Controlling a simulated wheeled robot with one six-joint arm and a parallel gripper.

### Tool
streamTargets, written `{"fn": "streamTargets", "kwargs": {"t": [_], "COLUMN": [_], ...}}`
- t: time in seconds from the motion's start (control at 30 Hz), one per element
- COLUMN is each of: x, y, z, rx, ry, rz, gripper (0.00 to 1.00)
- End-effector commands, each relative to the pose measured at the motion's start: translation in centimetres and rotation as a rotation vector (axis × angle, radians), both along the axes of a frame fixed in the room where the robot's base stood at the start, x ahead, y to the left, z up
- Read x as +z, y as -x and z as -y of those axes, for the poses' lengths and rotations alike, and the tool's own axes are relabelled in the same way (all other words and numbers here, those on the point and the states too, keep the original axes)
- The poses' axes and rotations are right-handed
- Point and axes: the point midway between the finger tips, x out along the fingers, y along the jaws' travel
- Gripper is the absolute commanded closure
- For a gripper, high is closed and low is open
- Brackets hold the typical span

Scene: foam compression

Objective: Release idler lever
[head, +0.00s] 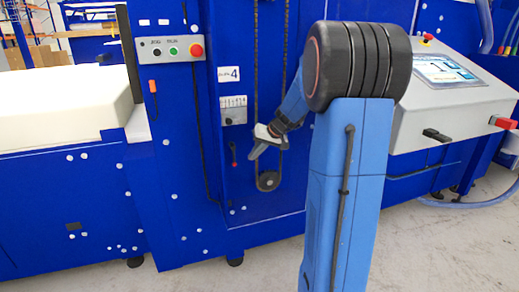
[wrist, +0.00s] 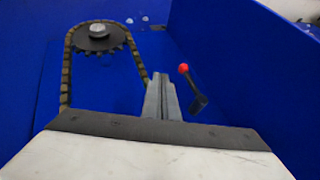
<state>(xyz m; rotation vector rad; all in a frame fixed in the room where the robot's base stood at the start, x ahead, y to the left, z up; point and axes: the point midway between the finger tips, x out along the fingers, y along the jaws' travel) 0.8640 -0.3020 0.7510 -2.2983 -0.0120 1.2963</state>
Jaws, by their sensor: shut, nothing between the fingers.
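The idler lever (head: 233,156) is a short black lever with a red ball knob, on the blue machine panel left of the chain. In the head view its knob is at its lower end. In the wrist view the lever (wrist: 196,97) is just right of the fingertips, knob toward the top of the picture. My gripper (head: 253,156) is to the right of the lever, in front of the chain. In the wrist view my gripper (wrist: 161,78) has its grey fingers together with nothing between them. A gap shows between fingers and lever.
A chain (head: 256,70) runs down to a toothed sprocket (head: 268,181), close to my gripper. A button box (head: 171,48) is at upper left and a white foam block (head: 60,105) at far left. A grey console (head: 440,100) stands at right. Bare floor lies in front.

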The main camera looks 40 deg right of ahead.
Motion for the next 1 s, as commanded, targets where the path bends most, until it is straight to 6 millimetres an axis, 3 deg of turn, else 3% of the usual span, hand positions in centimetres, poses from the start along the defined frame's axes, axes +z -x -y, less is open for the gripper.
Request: {"fn": "streamTargets", "kwargs": {"t": [0.1,0.43,1.0], "x": [-1.8,-1.6,-1.6], "y": [-1.1,-2.6,-2.8], "z": [-0.6,-3.7,-4.0], "rx": [0.003,0.003,0.0], "ry": [-0.001,0.0,-0.008], "rz": [-0.003,-0.001,0.001], "gripper": [1.0,1.0,1.0]}}
